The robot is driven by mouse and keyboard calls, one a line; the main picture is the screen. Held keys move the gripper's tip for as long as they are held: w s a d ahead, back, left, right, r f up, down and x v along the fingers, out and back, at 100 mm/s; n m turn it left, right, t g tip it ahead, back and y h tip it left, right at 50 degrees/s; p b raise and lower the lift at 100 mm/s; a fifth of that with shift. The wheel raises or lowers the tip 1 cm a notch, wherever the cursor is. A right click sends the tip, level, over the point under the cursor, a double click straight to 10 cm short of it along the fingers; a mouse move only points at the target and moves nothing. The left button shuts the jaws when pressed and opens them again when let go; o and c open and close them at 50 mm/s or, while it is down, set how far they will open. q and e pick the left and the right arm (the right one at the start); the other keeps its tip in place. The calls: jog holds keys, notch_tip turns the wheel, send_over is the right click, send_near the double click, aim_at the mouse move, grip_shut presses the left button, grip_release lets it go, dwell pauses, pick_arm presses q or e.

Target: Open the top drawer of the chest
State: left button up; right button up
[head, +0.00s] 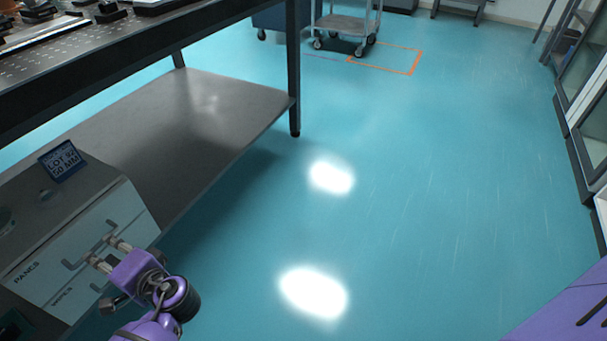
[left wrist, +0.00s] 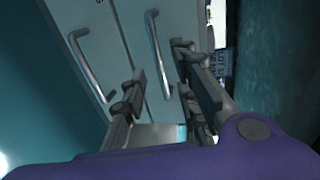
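The grey chest (head: 82,245) stands at the lower left in the head view. Its two drawers look shut. The top drawer, with a label like "PANCS", has a bar handle (head: 88,248), partly hidden by my gripper; the lower drawer reads "WIPES". My left gripper (head: 108,253) is at the chest's front, by the top handle. In the left wrist view its fingers (left wrist: 158,85) are apart, with the top drawer's handle (left wrist: 154,50) between them and gaps visible. The lower handle (left wrist: 88,68) lies left of the fingers. My right gripper is not in view.
A blue lot sign (head: 62,160) stands on the chest. The optical table (head: 150,40) with a lower shelf (head: 200,115) is just behind the chest. A trolley (head: 345,25) stands at the back. The turquoise floor (head: 420,180) to the right is clear.

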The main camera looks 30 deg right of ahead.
aim_at(97, 248)
pick_arm(q)
jog(key=b+x, duration=0.2)
jog(key=x, duration=0.4)
jog(key=shift+d+f, duration=0.1)
jog(key=shift+c, duration=0.4)
grip_shut()
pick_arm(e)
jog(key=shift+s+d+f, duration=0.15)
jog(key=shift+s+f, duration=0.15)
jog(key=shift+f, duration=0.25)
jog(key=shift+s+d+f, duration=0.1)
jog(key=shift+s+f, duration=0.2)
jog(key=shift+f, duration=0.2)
